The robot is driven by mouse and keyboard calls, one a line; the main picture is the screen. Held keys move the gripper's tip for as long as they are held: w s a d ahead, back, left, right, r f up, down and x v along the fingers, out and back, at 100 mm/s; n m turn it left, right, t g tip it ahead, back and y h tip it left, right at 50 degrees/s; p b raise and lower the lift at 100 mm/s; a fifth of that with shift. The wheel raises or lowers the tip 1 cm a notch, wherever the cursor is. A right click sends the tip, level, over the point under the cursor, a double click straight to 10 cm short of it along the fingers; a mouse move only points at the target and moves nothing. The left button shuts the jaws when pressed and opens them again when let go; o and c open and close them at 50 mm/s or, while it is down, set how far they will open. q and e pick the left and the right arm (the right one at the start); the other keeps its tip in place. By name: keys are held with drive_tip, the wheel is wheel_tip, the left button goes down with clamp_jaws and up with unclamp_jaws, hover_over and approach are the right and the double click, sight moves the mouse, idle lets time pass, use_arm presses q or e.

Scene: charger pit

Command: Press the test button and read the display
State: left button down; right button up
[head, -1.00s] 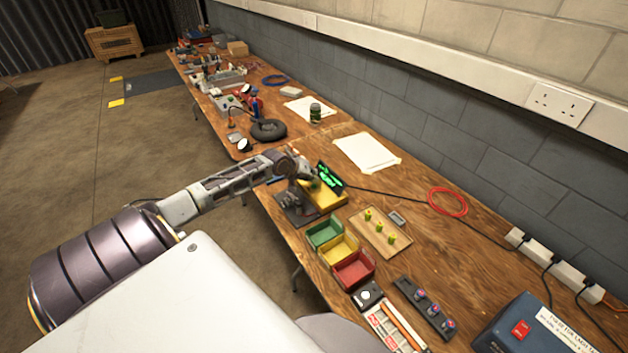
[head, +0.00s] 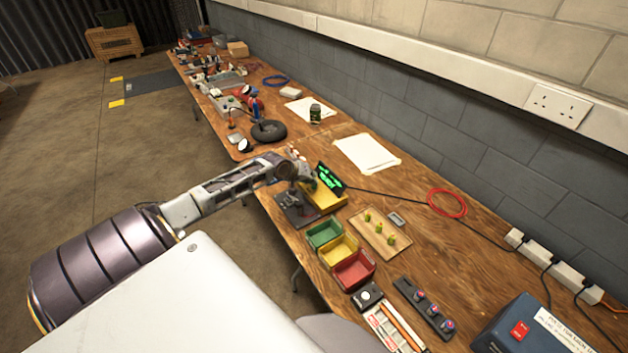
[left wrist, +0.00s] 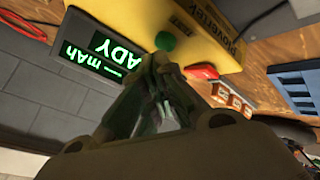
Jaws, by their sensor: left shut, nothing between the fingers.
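The yellow tester (head: 326,203) stands on the bench with its black display (head: 330,178) tilted up, showing green text. In the left wrist view the display (left wrist: 98,55) is upside down; I read "ADY", its start hidden, and a dashed line with "mAh". A round green button (left wrist: 165,41) sits on the yellow tester face (left wrist: 130,18). My left gripper (head: 308,184) is shut and empty over the tester. In the left wrist view its fingertips (left wrist: 159,64) are close to the green button; I cannot tell whether they touch. My right gripper is not in view.
Green (head: 324,233), yellow (head: 338,249) and red (head: 354,270) bins stand nearer along the bench. A wooden board with yellow-green pieces (head: 381,232) lies beside them. A black cable (head: 400,197) runs from the tester. White paper (head: 366,153) lies behind.

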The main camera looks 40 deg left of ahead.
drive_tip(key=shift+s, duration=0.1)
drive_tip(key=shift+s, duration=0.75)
use_arm(q)
drive_tip(key=shift+f, duration=0.1)
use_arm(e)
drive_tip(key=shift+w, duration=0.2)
